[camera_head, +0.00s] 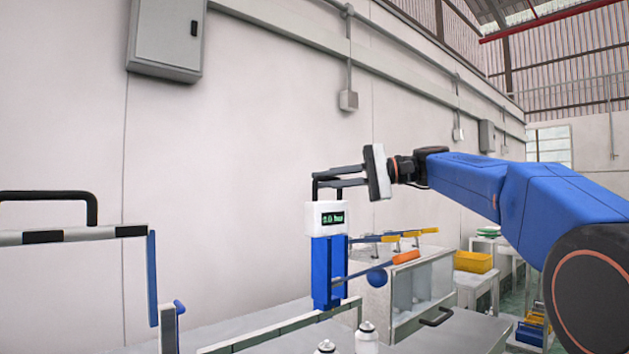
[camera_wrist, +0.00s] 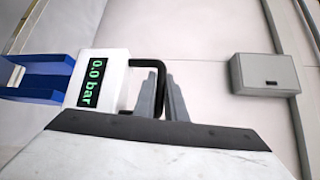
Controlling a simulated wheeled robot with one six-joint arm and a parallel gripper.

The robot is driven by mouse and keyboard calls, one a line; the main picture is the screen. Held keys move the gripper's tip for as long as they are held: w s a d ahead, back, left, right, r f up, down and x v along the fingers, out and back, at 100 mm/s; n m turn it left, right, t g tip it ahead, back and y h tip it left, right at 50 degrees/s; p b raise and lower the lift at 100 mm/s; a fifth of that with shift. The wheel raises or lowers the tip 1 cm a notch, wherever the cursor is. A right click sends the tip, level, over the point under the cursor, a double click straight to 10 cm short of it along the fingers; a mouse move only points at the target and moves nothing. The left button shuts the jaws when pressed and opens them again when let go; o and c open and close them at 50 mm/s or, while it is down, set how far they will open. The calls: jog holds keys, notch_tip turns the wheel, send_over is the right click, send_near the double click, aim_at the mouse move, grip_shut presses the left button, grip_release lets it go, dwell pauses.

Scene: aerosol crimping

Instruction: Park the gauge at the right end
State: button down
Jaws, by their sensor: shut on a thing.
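The gauge is a white box (camera_head: 327,217) with a green-lit dark display and a black handle (camera_head: 316,188) on top. In the wrist view the gauge (camera_wrist: 103,80) reads 0.0 bar, and its black handle (camera_wrist: 150,64) runs beside my fingers. My gripper (camera_head: 322,176) is shut on this handle, reaching in from the right. A blue upright body (camera_head: 328,275) lies directly under the white box; I cannot tell whether it is part of the gauge or a separate post. Its lower end is near a rail (camera_head: 285,328).
A striped black-and-white bar (camera_head: 75,235) with a black handle stands at the left. White bottles (camera_head: 366,340) stand in front, and a pale cabinet (camera_head: 425,285) is behind.

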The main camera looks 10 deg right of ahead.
jog(key=w+d, duration=0.4)
jog(key=d, duration=0.1)
jog(key=shift+d, duration=0.4)
jog(key=c, duration=1.8)
grip_release()
jog(key=shift+d, duration=0.2)
jog(key=v, duration=1.7)
jog(key=shift+d, duration=0.2)
